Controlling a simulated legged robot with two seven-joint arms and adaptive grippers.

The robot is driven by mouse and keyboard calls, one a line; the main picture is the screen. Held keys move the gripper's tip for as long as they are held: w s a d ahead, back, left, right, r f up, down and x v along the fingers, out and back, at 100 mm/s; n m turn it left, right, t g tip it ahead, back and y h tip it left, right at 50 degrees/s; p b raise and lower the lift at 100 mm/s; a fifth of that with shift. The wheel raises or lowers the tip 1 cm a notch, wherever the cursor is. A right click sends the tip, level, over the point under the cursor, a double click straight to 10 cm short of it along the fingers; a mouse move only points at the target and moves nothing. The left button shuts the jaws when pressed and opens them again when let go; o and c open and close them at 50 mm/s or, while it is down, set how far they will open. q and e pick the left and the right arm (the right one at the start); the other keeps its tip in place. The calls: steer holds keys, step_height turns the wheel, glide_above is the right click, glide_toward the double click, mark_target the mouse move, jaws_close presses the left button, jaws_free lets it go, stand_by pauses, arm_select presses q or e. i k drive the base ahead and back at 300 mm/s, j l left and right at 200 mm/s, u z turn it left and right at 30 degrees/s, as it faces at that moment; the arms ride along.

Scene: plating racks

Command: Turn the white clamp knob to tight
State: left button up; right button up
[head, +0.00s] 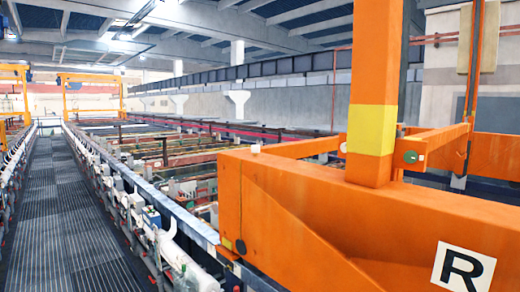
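A small white knob-like piece (255,149) sits on the top left corner of the large orange frame (310,215). Another small pale piece (342,148) shows at the left edge of the yellow band on the orange post. I cannot tell which of these, if either, is the clamp knob, or how tight it is. Neither of my grippers is in the head view.
The orange frame with its upright post (376,60) and an "R" sign (463,268) fills the right side. A ribbed dark walkway (65,215) runs away on the left, clear of objects. Rows of plating tanks (180,160) lie between, with white fittings along their edge.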

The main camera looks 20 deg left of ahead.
mark_target(343, 147)
steer(key=j+u, duration=0.2)
steer(key=i+j+z, duration=0.2)
steer(key=i+j, duration=0.15)
steer(key=i+j+z, duration=0.2)
steer(key=i+j, duration=0.15)
steer(key=j, duration=0.2)
